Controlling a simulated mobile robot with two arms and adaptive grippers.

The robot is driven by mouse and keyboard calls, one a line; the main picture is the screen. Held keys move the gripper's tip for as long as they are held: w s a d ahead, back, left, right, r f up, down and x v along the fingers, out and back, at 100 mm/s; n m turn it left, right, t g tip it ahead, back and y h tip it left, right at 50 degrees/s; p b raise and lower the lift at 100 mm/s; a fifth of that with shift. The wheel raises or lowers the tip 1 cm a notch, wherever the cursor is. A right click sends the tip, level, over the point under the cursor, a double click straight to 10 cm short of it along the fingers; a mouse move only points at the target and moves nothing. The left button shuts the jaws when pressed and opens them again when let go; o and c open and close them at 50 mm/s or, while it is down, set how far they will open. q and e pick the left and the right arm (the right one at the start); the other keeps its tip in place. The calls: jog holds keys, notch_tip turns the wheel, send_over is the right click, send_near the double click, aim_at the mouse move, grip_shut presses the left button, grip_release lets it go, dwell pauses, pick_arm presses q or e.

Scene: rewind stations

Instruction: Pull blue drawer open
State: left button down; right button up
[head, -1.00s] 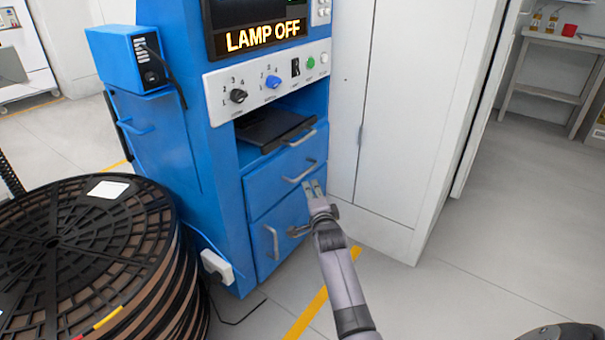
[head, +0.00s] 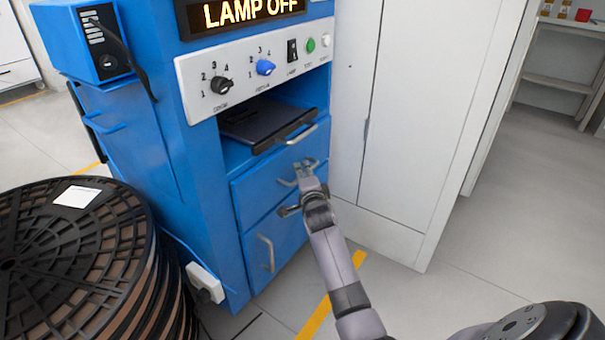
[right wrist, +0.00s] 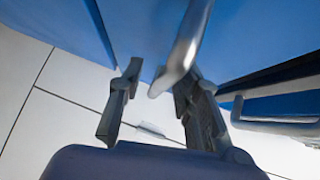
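The blue drawer (head: 255,193) is in the blue cabinet, below the open shelf, and looks closed. Its grey bar handle (head: 287,182) is partly hidden by my right gripper (head: 304,168), which is at the drawer front. In the right wrist view the two fingers (right wrist: 161,78) are apart, and a grey bar handle (right wrist: 187,45) reaches into the space between them. The fingers do not look closed on it; whether one touches it is not clear. My left gripper is not in view.
A black tray (head: 262,122) with a handle sits on the shelf above. A lower blue door (head: 285,235) has its own handle (head: 266,252). Large stacked reels (head: 75,240) stand at the left, a white cabinet (head: 400,130) at the right. Floor at right is clear.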

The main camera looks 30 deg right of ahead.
grip_shut()
dwell(0.3)
dwell(0.6)
